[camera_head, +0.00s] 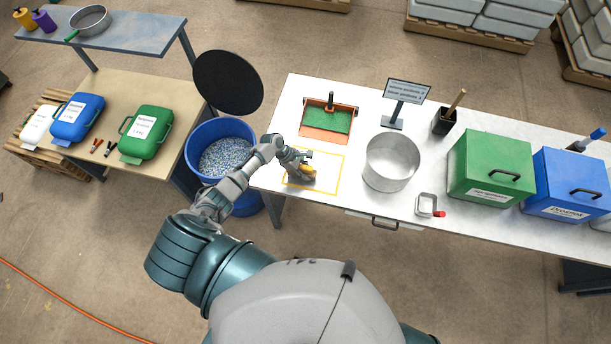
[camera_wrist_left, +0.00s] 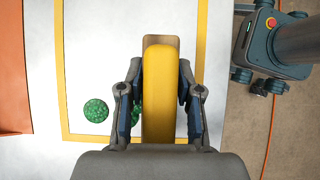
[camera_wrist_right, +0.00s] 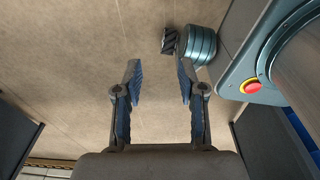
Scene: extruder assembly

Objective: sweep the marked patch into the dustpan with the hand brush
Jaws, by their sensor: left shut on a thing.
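The hand brush, with a yellow back (camera_wrist_left: 159,92) and tan bristles showing at its far end, is held in my left gripper (camera_wrist_left: 160,92), which is shut on it. In the head view the brush (camera_head: 308,170) and left gripper (camera_head: 298,160) are over the left part of the marked patch, a yellow outline (camera_head: 341,171) on the white table. Two green granule clumps (camera_wrist_left: 96,110) lie inside the outline left of the brush; one is partly hidden by a finger. The orange dustpan (camera_head: 325,134) lies behind the patch, its inside green. My right gripper (camera_wrist_right: 160,85) is open and empty above the floor.
A steel pot (camera_head: 391,162) stands right of the patch, with a sign (camera_head: 405,95) and black holder (camera_head: 444,122) behind. A scoop with a red grip (camera_head: 430,206) lies near the front edge. Green (camera_head: 491,168) and blue bins (camera_head: 567,185) fill the right. A blue barrel (camera_head: 220,150) stands left.

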